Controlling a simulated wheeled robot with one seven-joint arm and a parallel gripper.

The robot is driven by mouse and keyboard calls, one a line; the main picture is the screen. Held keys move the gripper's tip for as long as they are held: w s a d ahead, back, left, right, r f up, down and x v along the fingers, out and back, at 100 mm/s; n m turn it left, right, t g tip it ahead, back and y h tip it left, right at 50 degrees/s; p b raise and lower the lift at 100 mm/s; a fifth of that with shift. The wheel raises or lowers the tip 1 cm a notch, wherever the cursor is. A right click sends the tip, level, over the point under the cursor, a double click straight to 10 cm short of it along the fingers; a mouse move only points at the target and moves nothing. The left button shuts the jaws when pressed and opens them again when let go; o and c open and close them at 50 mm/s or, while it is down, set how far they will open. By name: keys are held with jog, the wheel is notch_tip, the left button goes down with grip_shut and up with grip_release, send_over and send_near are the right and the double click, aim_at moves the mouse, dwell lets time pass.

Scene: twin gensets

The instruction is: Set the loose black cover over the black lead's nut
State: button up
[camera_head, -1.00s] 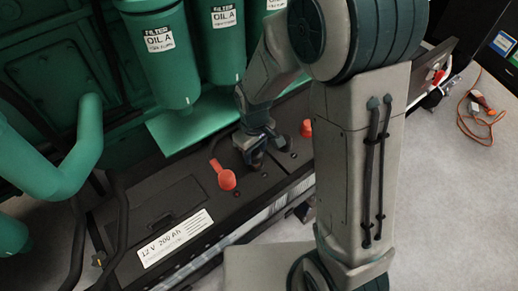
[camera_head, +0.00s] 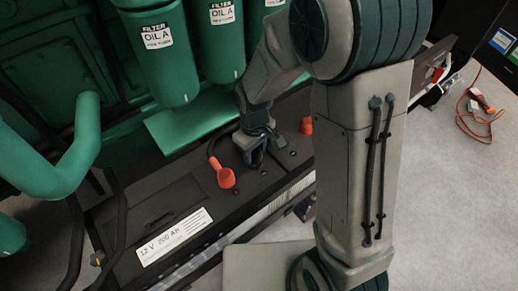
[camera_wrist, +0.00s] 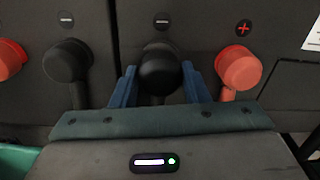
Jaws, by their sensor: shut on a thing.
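The black cover (camera_wrist: 160,72) is a rounded black cap between the two blue fingers of my gripper (camera_wrist: 161,84) in the wrist view. My gripper is shut on its sides. The cap is just below a minus mark on the battery top (camera_wrist: 105,20), with a dark stem or lead running from it toward my wrist. The nut is not visible; whether the cap sits fully down I cannot tell. In the head view my gripper (camera_head: 254,158) points down at the battery, and its fingers hide most of the cap.
A second black cap (camera_wrist: 68,60) is at left by another minus mark. Red caps (camera_wrist: 240,66) and (camera_wrist: 10,58) flank these. In the head view green oil filters (camera_head: 160,60) hang close behind my gripper. A black lead runs beside the near red cap (camera_head: 225,177).

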jog(key=shift+f+b, duration=0.5)
jog(key=shift+f, duration=0.25)
jog(key=shift+f, duration=0.1)
jog(key=o, duration=1.3)
jog(key=shift+o, duration=0.2)
jog(key=shift+s+r+p, duration=0.1)
jog(key=shift+r+p, duration=2.55)
jog(key=shift+r, duration=0.95)
